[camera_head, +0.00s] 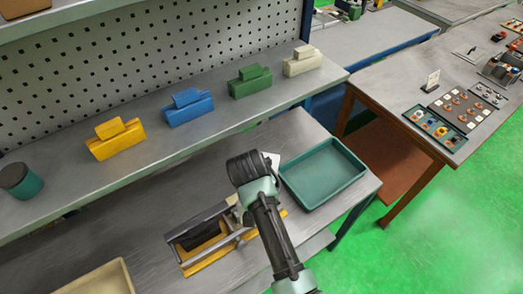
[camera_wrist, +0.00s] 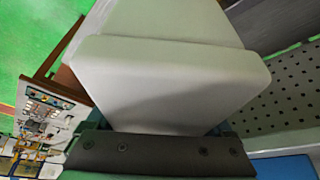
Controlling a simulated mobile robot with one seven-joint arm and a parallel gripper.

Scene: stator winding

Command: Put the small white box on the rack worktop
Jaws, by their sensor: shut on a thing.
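The small white box (camera_wrist: 165,85) fills the middle of the wrist view, held in my gripper (camera_wrist: 160,132). My gripper is shut on it, and the finger contacts are mostly hidden. In the head view, my wrist covers most of the gripper; a white corner of the box (camera_head: 273,160) shows just right of the wrist. The grey rack worktop (camera_head: 110,238) lies under my arm. The box appears above the worktop, beside the green tray; I cannot tell how high.
The green tray (camera_head: 325,173) stands on the right of the worktop. A yellow-based fixture (camera_head: 205,255) sits below my arm, with a beige bin (camera_head: 105,282) at front left. Yellow, blue, green and cream boxes (camera_head: 302,66) stand on the upper shelf (camera_head: 60,165).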

